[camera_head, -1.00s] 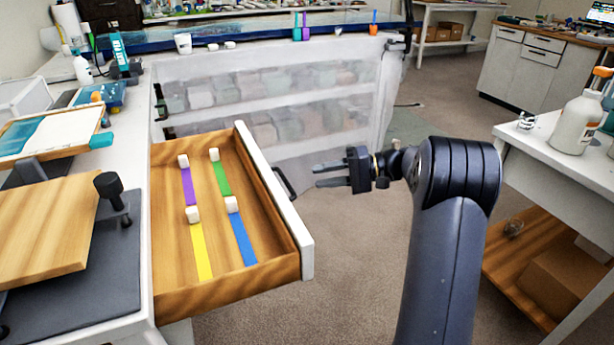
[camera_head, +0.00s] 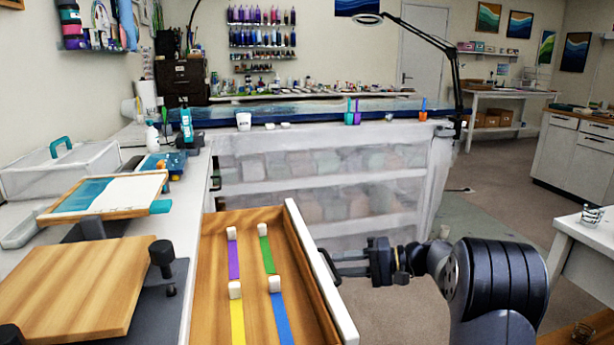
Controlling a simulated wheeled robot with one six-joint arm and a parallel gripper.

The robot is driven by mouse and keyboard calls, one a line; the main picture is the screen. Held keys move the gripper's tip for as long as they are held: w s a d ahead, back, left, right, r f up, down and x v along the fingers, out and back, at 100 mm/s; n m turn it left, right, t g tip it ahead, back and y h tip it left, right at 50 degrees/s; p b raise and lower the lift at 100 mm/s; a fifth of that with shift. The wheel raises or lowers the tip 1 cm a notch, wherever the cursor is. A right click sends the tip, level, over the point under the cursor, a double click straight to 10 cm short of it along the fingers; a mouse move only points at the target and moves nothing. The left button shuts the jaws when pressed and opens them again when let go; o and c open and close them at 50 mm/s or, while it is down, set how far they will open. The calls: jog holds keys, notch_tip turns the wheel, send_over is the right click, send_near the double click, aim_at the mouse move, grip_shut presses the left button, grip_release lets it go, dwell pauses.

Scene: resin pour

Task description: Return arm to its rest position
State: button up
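My gripper (camera_head: 350,262) is at the lower middle, just right of the open drawer (camera_head: 214,222). It points left toward the drawer's front, beside the dark drawer handle (camera_head: 328,268). Its two dark fingers look parallel with a gap between them, and nothing shows in the gap. The fingertips overlap the handle in the picture, so I cannot tell whether they touch it. My dark arm comes in from the lower right and is bent at a large rounded joint.
The drawer holds purple (camera_head: 233,262), green (camera_head: 267,256), yellow (camera_head: 237,322) and blue (camera_head: 280,318) strips with white blocks. A plastic-covered shelf (camera_head: 310,178) stands behind. Floor is clear beyond my arm.

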aim_at(330, 265)
jog(key=x, duration=0.3)
jog(key=shift+a, duration=0.45)
